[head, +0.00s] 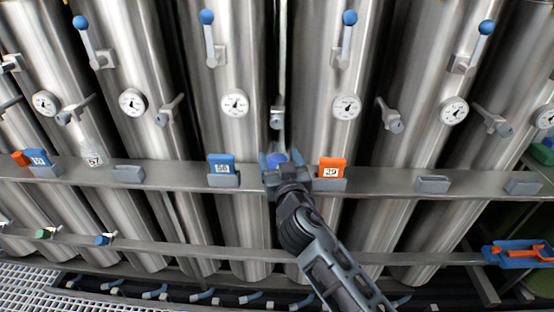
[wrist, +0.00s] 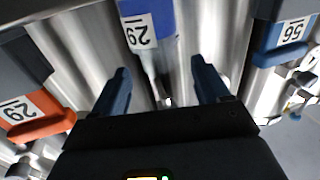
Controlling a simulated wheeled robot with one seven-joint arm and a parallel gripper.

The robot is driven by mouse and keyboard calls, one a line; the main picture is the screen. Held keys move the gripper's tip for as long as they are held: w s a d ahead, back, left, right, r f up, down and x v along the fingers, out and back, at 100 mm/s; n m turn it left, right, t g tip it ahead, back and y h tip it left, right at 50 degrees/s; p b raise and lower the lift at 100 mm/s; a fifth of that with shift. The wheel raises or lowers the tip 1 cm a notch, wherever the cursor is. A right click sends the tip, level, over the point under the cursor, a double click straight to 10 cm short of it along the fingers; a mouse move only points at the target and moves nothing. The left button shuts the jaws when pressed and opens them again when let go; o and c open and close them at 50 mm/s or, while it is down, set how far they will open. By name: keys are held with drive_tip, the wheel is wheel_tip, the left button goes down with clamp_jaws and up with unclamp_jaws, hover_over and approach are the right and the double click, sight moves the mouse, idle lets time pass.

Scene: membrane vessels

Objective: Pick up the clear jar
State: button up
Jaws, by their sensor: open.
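A small see-through, greyish jar (head: 91,153) with a label reading 57 is on the steel rail at the left in the head view. It looks like the clear jar; the wrist view does not show it. My gripper (head: 277,160) is at the middle of the rail, far to the right of that jar. In the wrist view my gripper (wrist: 162,85) has its two fingers apart with nothing held between them. A blue labelled piece (wrist: 138,26) shows beyond the fingertips; its blue top (head: 278,158) shows at my gripper in the head view.
A blue piece marked 56 (head: 221,164) and an orange piece marked 29 (head: 331,168) flank my gripper on the rail (head: 190,176). Another blue piece (head: 40,160) is beside the jar. Steel vessels with gauges and blue-knobbed levers stand behind. Empty grey holders (head: 432,184) are at right.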

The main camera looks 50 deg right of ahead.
sight(278, 151)
drive_tip(key=x, duration=0.1)
drive_tip(key=p+x, duration=0.1)
drive_tip(key=x, duration=0.1)
drive_tip(key=p+x, duration=0.1)
drive_tip(key=shift+w+d+r, duration=0.1)
drive_tip(key=shift+d+r, duration=0.1)
drive_tip(key=shift+r, duration=0.15)
drive_tip(key=shift+w+d+f, duration=0.1)
drive_tip(key=shift+w+d, duration=0.1)
drive_tip(key=shift+w, duration=0.1)
drive_tip(key=c, duration=1.1)
drive_tip(key=shift+c, duration=0.2)
